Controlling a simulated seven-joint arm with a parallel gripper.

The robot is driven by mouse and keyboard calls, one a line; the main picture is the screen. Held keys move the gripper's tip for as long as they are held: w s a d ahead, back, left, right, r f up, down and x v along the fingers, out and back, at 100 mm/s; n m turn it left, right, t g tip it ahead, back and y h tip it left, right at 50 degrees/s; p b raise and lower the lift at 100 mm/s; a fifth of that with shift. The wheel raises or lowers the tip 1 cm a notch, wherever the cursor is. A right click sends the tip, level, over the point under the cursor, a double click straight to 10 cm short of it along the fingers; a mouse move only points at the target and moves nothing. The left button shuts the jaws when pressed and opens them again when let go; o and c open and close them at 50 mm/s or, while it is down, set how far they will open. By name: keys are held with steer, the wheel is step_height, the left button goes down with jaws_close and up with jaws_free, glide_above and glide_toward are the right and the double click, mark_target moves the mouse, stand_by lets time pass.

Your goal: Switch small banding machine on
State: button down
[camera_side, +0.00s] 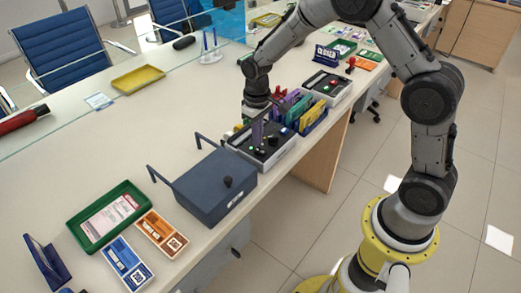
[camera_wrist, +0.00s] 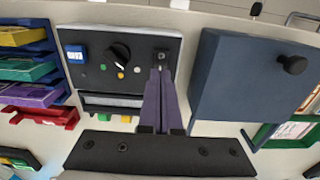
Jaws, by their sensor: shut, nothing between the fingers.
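The machine with a black top panel and pale body (camera_side: 262,149), apparently the small banding machine, stands on the counter. The wrist view shows its panel (camera_wrist: 96,77) with a blue display (camera_wrist: 75,54), a black knob (camera_wrist: 118,52), small coloured buttons or lamps, and a small dark switch (camera_wrist: 161,56) at its right. My gripper (camera_wrist: 159,72) has its purple fingers together and empty, with the tips at or just in front of this switch. In the side view my gripper (camera_side: 257,140) points down over the panel. Contact and switch position cannot be told.
A blue-grey box (camera_side: 215,187) with a black knob stands close beside the machine; it is at right in the wrist view (camera_wrist: 250,85). A rack of coloured trays (camera_wrist: 30,65) is on the other side. A second black-topped machine (camera_side: 327,84) stands farther back.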

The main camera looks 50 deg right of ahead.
steer(key=shift+r, duration=2.6)
steer(key=shift+r, duration=0.1)
step_height(320, 180, up, 8)
steer(key=f+t, duration=0.1)
steer(key=t, duration=0.1)
glide_above(258, 149)
steer(key=s+a+r+t, duration=0.1)
steer(key=s+r+t, duration=0.1)
steer(key=s+r, duration=0.7)
steer(key=s+f+t, duration=0.1)
steer(key=s, duration=1.6)
steer(key=shift+s+a+t, duration=0.15)
steer(key=shift+a+t, duration=0.15)
steer(key=shift+a, duration=0.05)
